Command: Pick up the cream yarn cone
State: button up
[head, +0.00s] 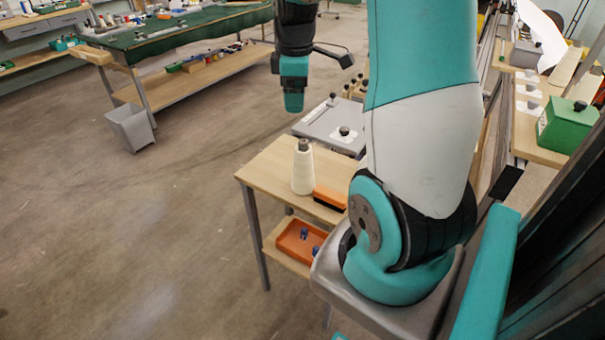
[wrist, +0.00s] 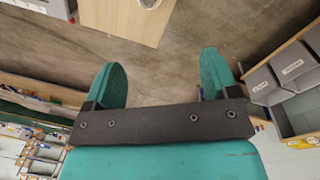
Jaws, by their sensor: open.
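The cream yarn cone (head: 302,170) stands upright on the small wooden side table (head: 262,176), with a dark tip on top. My gripper (head: 293,103) hangs in the air, higher in the picture than the cone and apart from it. In the wrist view my gripper (wrist: 162,75) shows two teal fingers spread wide with nothing between them.
An orange-and-black item (head: 329,198) lies right of the cone. An orange tray (head: 298,241) sits on the lower shelf. A grey panel with knobs (head: 322,128) stands behind. A grey bin (head: 130,128) is on the floor, which is otherwise open at left.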

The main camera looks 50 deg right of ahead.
aim_at(304, 143)
jog(key=d+f, duration=0.1)
jog(key=f, duration=0.3)
jog(key=f+p, duration=0.1)
jog(key=f, duration=0.3)
jog(key=d+f, duration=0.1)
jog(key=f, duration=0.3)
jog(key=shift+w+d+f+p, duration=0.15)
jog(key=shift+d+f+p, duration=0.05)
jog(key=shift+d+p, duration=0.1)
jog(key=shift+d+f+p, duration=0.25)
jog(key=shift+f+p, duration=0.15)
jog(key=shift+f, duration=0.95)
jog(key=shift+d+f+p, duration=0.2)
jog(key=shift+f+p, duration=0.2)
jog(key=shift+f, duration=0.9)
jog(key=shift+c, duration=0.4)
jog(key=shift+w, duration=0.1)
jog(key=c, duration=1.3)
jog(key=shift+r, duration=0.1)
jog(key=shift+c, duration=0.2)
